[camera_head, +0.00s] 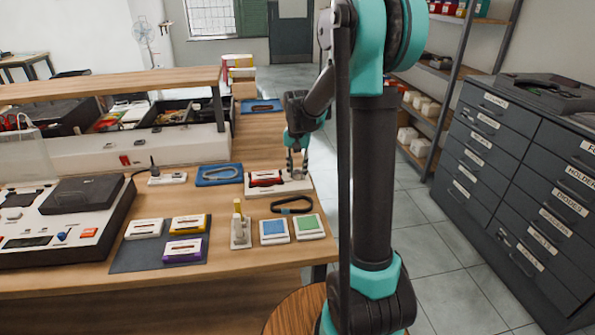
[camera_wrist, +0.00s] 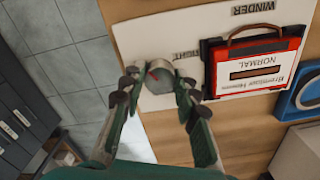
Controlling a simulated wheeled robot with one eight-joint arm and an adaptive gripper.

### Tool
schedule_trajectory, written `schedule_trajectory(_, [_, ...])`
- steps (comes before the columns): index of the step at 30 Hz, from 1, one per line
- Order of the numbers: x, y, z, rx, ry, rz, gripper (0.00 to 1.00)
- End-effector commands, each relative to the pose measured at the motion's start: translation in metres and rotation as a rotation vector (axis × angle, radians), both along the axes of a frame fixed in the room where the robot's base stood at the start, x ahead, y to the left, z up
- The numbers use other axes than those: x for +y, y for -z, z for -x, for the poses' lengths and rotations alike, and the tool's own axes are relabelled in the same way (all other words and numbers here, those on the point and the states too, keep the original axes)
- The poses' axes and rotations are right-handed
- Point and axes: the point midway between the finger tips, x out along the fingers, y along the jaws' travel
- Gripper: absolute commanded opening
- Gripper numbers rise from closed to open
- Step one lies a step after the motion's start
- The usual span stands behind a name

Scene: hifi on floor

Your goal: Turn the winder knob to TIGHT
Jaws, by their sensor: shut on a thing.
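The winder (camera_head: 258,191) is a white board near the table's right edge. In the wrist view its plate (camera_wrist: 140,32) reads WINDER upside down. Its round grey knob (camera_wrist: 158,68) has a small red mark near its upper left side. My gripper (camera_wrist: 158,79) is shut around the knob, one finger on each side. A red cassette (camera_wrist: 252,68) with a white NORMAL label sits on the board beside the knob. In the head view my gripper (camera_head: 297,166) is over the board's right end.
A blue tray (camera_head: 219,175) lies left of the winder and a dark band (camera_head: 292,205) lies in front of it. Blue (camera_head: 274,230) and green (camera_head: 309,227) tiles stand nearer. Several cassettes lie on a dark mat (camera_head: 140,256). Grey drawers (camera_head: 530,170) stand across the aisle.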

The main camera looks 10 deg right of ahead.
Motion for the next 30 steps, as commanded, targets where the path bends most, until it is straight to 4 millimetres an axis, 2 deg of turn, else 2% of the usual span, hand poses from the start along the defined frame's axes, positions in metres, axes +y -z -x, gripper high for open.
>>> schedule_trajectory(12, [0.0001,-0.0002,-0.0006,-0.001,0.195,0.000,0.01])
schedule_trajectory(29, [0.0001,-0.0003,-0.0006,-0.001,0.224,0.000,0.01])
schedule_trajectory(30, [0.0000,-0.0003,-0.0007,-0.001,0.224,0.000,0.32])
